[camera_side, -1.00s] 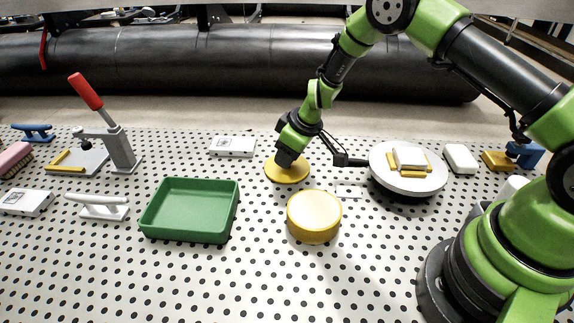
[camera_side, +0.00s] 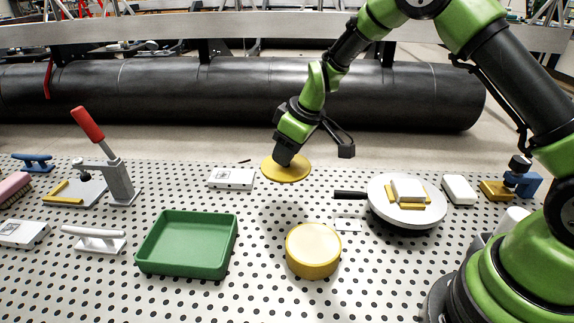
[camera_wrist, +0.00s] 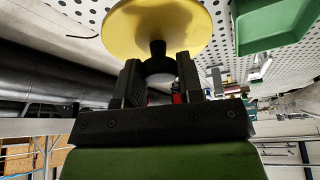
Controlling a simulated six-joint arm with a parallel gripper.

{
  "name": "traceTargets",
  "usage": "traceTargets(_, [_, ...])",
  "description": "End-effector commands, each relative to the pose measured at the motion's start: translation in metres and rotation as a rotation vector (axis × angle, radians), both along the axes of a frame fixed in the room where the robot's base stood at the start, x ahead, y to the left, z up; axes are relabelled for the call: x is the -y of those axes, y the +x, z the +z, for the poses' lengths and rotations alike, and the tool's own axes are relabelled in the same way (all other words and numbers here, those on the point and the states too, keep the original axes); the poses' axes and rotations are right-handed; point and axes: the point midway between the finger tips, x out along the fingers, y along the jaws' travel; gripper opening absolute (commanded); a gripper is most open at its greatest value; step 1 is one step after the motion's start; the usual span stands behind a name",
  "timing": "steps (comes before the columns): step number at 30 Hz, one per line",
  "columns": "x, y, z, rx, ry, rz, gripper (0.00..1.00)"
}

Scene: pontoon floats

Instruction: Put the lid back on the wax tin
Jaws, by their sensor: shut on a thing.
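The lid (camera_side: 288,172) is a flat yellow disc, held roughly level above the pegboard table. In the wrist view the lid (camera_wrist: 175,22) shows a dark knob (camera_wrist: 158,48) at its centre. My gripper (camera_side: 284,158) is shut on this knob; its two black fingers (camera_wrist: 159,75) stand on either side of it. The wax tin (camera_side: 313,252) is a round yellow drum standing upright on the table, with a paler yellow top. It is nearer the side camera than the lid and a little to the right. The tin is not seen in the wrist view.
A green tray (camera_side: 150,267) stands left of the tin. A round grey-white turntable (camera_side: 387,212) with a white and yellow block on it stands right, near a small white plate (camera_side: 348,225). A white box (camera_side: 231,179) and a red-handled clamp (camera_side: 122,180) are at the left.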

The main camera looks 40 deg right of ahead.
Motion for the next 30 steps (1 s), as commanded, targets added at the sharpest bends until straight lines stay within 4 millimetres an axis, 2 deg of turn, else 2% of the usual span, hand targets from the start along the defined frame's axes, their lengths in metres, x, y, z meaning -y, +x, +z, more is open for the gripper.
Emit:
traceTargets(8, [-0.017, -0.037, 0.005, -0.004, 0.004, 0.262, 0.11])
traceTargets(18, [-0.049, -0.112, 0.012, -0.002, 0.003, 0.8, 0.11])
traceTargets(21, [-0.056, -0.13, 0.015, -0.001, 0.003, 0.92, 0.11])
traceTargets(25, [-0.06, -0.142, 0.015, -0.001, 0.001, 1.009, 0.11])
traceTargets(30, [-0.061, -0.144, 0.007, -0.001, 0.003, 1.026, 0.11])
